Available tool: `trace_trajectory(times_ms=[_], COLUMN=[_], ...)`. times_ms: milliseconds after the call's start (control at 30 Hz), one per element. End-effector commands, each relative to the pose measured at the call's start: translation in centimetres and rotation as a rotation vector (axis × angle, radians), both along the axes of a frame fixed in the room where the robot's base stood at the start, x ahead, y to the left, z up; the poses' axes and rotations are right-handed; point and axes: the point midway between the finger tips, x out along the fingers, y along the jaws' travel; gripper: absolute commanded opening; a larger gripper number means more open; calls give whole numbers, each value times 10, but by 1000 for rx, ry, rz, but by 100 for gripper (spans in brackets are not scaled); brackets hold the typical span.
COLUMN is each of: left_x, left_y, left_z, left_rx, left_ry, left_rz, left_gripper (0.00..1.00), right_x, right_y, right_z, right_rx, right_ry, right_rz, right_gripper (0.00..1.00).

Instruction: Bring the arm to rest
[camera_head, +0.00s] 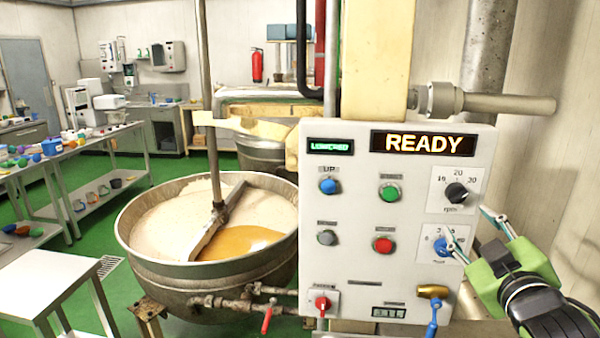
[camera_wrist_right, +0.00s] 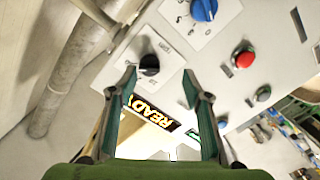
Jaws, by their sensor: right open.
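My right gripper (camera_head: 468,226) is open and empty, at the right side of the white control panel (camera_head: 355,215). Its fingers point toward the panel, near the black rpm knob (camera_head: 457,193) and the blue knob (camera_head: 443,247). In the right wrist view the open fingers (camera_wrist_right: 158,75) show nothing between them that they grip; the black knob (camera_wrist_right: 149,64) appears beyond the fingertips, and the blue knob (camera_wrist_right: 204,9) is at the top. Whether a fingertip touches the panel is unclear. The panel display (camera_head: 422,144) reads READY. My left gripper is not in view.
The steel kettle (camera_head: 215,285) stands left of the panel, with a stirrer (camera_head: 217,205) in pale and amber contents. A horizontal pipe (camera_head: 500,104) juts above right. A white table (camera_head: 45,280) stands front left.

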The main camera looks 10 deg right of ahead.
Motion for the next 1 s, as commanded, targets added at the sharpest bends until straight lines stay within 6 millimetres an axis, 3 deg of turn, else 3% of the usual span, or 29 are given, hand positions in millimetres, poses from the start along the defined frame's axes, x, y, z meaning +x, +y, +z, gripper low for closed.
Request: trace_trajectory(times_ms=[133,267,400,500,700,867,1000], left_x=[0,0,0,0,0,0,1], left_y=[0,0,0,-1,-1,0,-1], left_z=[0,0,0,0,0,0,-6], left_rx=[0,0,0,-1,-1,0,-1], left_ry=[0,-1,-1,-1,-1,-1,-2], left_rz=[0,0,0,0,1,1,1], left_gripper=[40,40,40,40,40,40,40], right_x=[-7,-34,-84,-127,-207,-270,-255], right_y=[18,41,71,93,130,158,157], right_z=[-87,-182,-272,-324,-390,-422,-470], right_rx=[93,199,311,385,501,578,568], right_ry=[180,387,609,754,986,1147,1154], right_rz=[9,6,-11,-29,-72,-112,-115], right_gripper=[45,45,45,45,45,45,45])
